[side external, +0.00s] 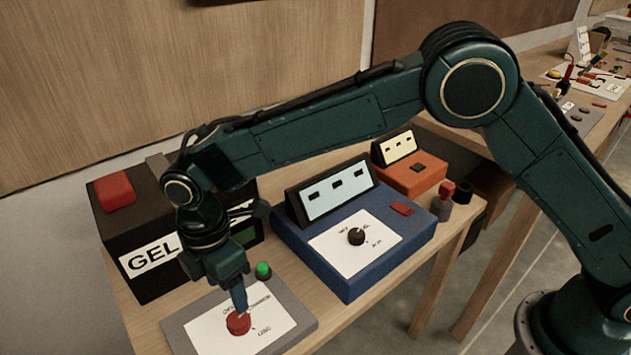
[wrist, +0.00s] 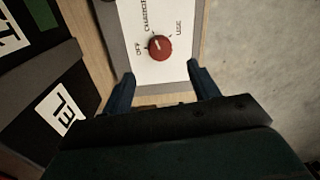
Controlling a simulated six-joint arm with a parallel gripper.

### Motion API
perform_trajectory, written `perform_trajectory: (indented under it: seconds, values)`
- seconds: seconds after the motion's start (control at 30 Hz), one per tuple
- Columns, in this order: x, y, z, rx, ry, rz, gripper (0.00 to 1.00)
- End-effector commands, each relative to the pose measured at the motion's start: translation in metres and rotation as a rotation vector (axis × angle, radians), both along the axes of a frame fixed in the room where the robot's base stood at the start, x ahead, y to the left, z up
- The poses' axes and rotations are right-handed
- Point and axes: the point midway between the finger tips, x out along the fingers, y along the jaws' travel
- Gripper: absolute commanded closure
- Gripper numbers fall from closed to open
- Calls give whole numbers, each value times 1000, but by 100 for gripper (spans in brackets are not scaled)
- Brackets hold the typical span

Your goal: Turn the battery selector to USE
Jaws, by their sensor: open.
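The battery selector is a round red knob (side external: 238,324) on a white label plate (wrist: 183,68) set on a grey panel (side external: 180,338). In the wrist view the knob (wrist: 160,48) has OFF at its left, a longer word, hard to read, above it and USE at its right. A small pale mark on the knob seems to point up toward the longer word; I cannot be sure. My gripper (wrist: 163,83) is open and empty, its two fingers apart either side of the knob's line. In the side view my gripper (side external: 241,300) points down just above the knob.
A green button (side external: 263,270) is behind the knob on the panel. A black box marked GEL (side external: 135,288) with a red top cap (side external: 115,191) stands behind. A blue console (side external: 350,283) with a black knob (side external: 356,236) and an orange box (side external: 425,178) are to the right.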

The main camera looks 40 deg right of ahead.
Motion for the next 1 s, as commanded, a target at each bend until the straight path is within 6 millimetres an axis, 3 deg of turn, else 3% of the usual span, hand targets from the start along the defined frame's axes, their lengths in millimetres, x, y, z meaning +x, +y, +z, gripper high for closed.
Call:
perform_trajectory:
  seconds: [0.3,0.5,1.0]
  values:
    - [-4,-1,-50,-2,3,1,40]
    - [-5,-1,-72,-1,1,1,40]
    - [-6,-1,-84,0,0,0,40]
